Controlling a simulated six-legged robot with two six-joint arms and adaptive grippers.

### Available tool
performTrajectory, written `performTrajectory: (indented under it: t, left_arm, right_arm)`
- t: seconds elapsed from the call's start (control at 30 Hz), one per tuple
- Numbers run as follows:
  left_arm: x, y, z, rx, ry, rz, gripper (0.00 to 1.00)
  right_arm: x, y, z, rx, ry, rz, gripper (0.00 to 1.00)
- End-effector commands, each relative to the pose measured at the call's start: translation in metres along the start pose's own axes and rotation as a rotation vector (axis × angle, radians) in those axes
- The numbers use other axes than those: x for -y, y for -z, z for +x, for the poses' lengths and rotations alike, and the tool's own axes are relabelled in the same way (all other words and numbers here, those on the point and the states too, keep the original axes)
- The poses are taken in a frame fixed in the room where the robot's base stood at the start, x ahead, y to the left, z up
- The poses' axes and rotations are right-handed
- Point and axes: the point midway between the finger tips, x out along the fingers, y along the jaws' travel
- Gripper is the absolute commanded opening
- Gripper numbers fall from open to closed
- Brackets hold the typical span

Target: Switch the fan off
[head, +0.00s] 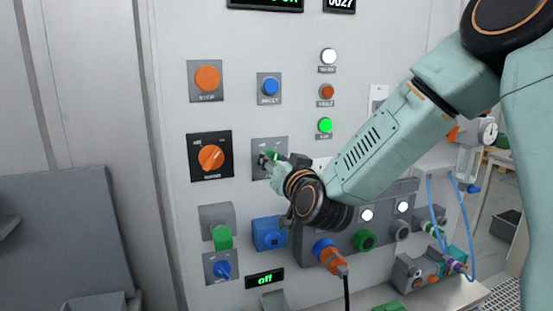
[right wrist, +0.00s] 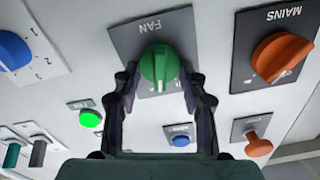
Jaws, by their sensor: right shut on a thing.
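The fan switch is a round green knob (right wrist: 159,64) on a grey plate (right wrist: 126,40) lettered FAN, upside down in the right wrist view. A pale mark on the knob runs roughly up and down in that picture. In the head view the fan plate (head: 259,145) sits mid-panel, with the knob partly hidden by my gripper. My right gripper (head: 269,161) is at the knob; in the right wrist view its two dark fingers (right wrist: 160,82) are shut on the knob from both sides. My left gripper is in neither view.
The orange MAINS knob (head: 211,158) is close on the left. An orange stop button (head: 207,78), a blue button (head: 269,86) and lamps, including a lit green one (head: 325,125), are above. Below are sockets, an orange plug (head: 330,256) with a cable, and a display (head: 265,280) reading "off".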

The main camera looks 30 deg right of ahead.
Motion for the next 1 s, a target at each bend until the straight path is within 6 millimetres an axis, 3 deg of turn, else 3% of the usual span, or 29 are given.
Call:
performTrajectory:
  t: [0.6, 1.0]
  left_arm:
    - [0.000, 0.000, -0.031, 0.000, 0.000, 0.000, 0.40]
    - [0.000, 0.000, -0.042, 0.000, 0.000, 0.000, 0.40]
  right_arm:
    - [0.003, 0.003, 0.001, -0.003, -0.001, -0.558, 0.11]
    - [0.004, 0.002, 0.001, -0.006, -0.002, -0.764, 0.11]
